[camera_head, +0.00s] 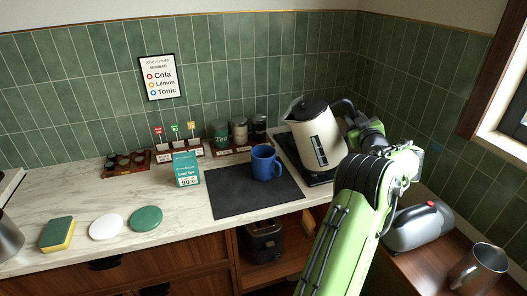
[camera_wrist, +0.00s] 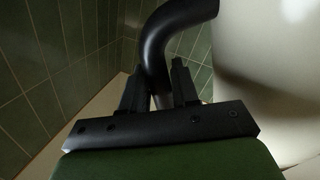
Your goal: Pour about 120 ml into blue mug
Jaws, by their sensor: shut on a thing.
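The blue mug (camera_head: 264,163) stands upright on a dark mat (camera_head: 232,199) on the counter. A cream kettle (camera_head: 317,140) with a black lid and a level window is just right of the mug, tilted a little to the left, over a dark base (camera_head: 291,150). Whether it touches the base is hard to tell. My gripper (camera_wrist: 160,92) is shut on the kettle's black handle (camera_wrist: 158,45); the kettle's pale body (camera_wrist: 270,80) fills the right of the wrist view. In the head view my arm partly hides the handle. The mug's inside is not visible.
A teal tea box (camera_head: 186,169) stands left of the mat. Several canisters (camera_head: 239,131) stand behind the mug. A sponge (camera_head: 57,234) and white and green discs (camera_head: 106,227) lie at left.

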